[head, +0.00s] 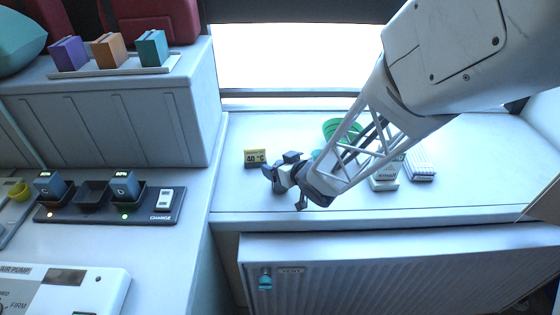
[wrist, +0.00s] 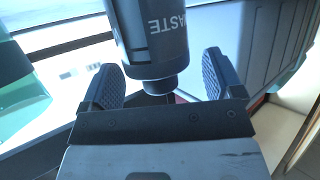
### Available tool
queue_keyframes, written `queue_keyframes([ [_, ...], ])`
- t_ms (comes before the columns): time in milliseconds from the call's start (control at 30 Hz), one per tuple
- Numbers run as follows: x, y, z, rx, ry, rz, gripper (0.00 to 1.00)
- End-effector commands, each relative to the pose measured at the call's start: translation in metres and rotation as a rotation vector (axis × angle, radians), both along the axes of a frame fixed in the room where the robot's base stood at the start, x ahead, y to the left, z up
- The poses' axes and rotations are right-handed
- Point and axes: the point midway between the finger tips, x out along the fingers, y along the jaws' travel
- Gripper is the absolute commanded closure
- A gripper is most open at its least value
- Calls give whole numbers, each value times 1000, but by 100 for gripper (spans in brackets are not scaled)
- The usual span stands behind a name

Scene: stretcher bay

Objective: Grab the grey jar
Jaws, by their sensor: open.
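A dark grey cylindrical jar (wrist: 155,35) with upside-down lettering that reads "ASTE" shows at the top of the wrist view, its upper part cut off by the frame. Its narrower dark end points toward my gripper (wrist: 160,66). My gripper is open, with one ridged finger on each side of the jar's narrow end and gaps visible on both sides. In the head view my gripper (head: 284,182) is low over the white shelf by the window. I cannot clearly tell the jar apart from the gripper there.
A green container (head: 341,129), a labelled white box (head: 385,178) and a white ribbed item (head: 419,164) stand to the right, partly behind my arm. The shelf's front left (head: 240,200) is clear.

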Motion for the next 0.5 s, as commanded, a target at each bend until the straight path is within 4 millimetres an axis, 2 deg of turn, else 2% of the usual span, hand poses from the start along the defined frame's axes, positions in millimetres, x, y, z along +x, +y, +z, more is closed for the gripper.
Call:
queue_keyframes([
  [167,0,0,0,0,0,0,16],
  [500,0,0,0,0,0,0,68],
])
